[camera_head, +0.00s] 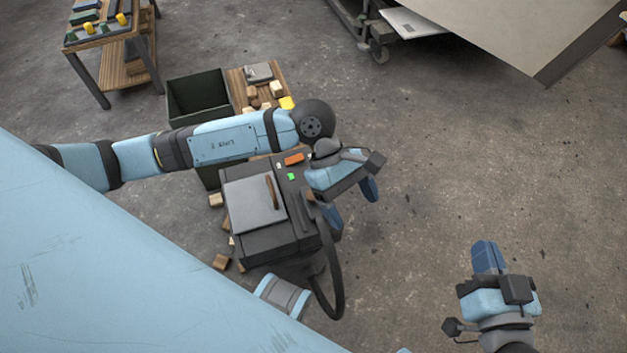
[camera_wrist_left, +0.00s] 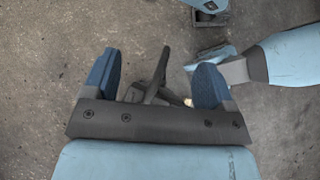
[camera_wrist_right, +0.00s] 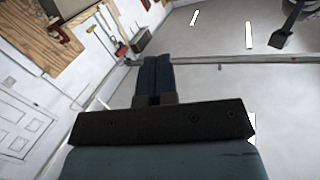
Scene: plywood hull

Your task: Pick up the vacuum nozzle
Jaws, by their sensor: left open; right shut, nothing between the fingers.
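A dark, thin, angled piece that looks like the vacuum nozzle (camera_wrist_left: 156,82) shows between the fingers of my left gripper (camera_wrist_left: 158,66) in the left wrist view, apart from both. My left gripper (camera_head: 352,205) is open at the right side of the grey vacuum (camera_head: 250,240) in the head view; it hides much of that side. A black hose (camera_head: 336,285) loops down from the vacuum. My right gripper (camera_head: 487,257) is shut and empty, over bare floor well right of the vacuum. It also shows shut in the right wrist view (camera_wrist_right: 153,78).
A dark open bin (camera_head: 198,97) and a wooden board (camera_head: 262,75) with small blocks are behind the vacuum. Wood scraps (camera_head: 221,262) lie at its left. A workbench (camera_head: 112,45) stands at the back left. A large panel (camera_head: 530,30) overhangs the back right. The right floor is clear.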

